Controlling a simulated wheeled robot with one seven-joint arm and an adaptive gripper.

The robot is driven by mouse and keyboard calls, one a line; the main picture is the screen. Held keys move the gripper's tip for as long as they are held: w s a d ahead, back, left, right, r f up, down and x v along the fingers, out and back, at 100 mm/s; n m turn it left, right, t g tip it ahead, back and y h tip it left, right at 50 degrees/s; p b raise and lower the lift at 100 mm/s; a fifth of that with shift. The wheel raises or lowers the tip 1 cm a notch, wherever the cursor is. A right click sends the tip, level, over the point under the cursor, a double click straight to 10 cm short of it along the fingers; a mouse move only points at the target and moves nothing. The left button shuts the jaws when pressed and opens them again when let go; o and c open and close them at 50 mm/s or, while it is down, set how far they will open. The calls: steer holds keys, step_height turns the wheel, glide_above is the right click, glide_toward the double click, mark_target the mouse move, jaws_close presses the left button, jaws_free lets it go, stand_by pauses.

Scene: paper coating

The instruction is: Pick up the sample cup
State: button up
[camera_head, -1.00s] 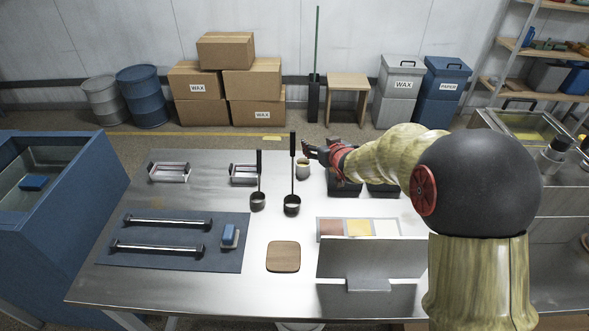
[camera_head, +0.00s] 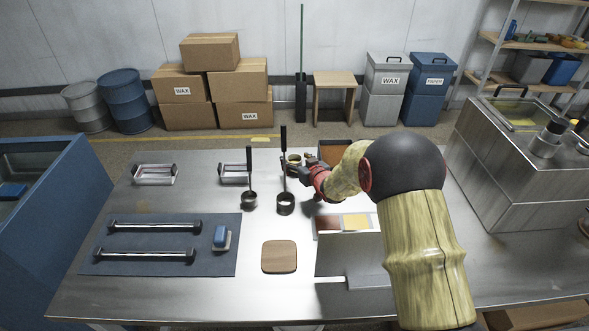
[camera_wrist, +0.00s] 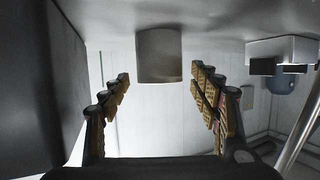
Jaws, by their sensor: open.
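The sample cup (camera_head: 292,159) is a small pale cup standing toward the back of the metal table, partly hidden by the ladle handle in front of it. In the wrist view, the cup (camera_wrist: 158,56) hangs from the table surface at the top, as the picture is inverted. My gripper (camera_head: 306,168) is low over the table, just right of and nearer than the cup. In the wrist view my gripper (camera_wrist: 160,76) is open and empty, its fingers apart on either side of the cup's line. Whether a finger touches the cup cannot be told.
Two dark ladles with upright handles, a left one (camera_head: 248,198) and a right one (camera_head: 285,203), stand close left of my gripper. A wooden block (camera_head: 279,257) and a blue mat (camera_head: 160,229) lie nearer.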

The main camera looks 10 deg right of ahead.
mark_target(292, 157)
steer(key=b+x, duration=0.2)
steer(key=x, duration=0.3)
steer(key=shift+w+a+f, duration=0.1)
steer(key=shift+w+f, duration=0.15)
steer(key=shift+w, duration=0.35)
steer(key=shift+c, duration=0.5)
steer(key=c, duration=1.1)
steer(key=shift+c, duration=1)
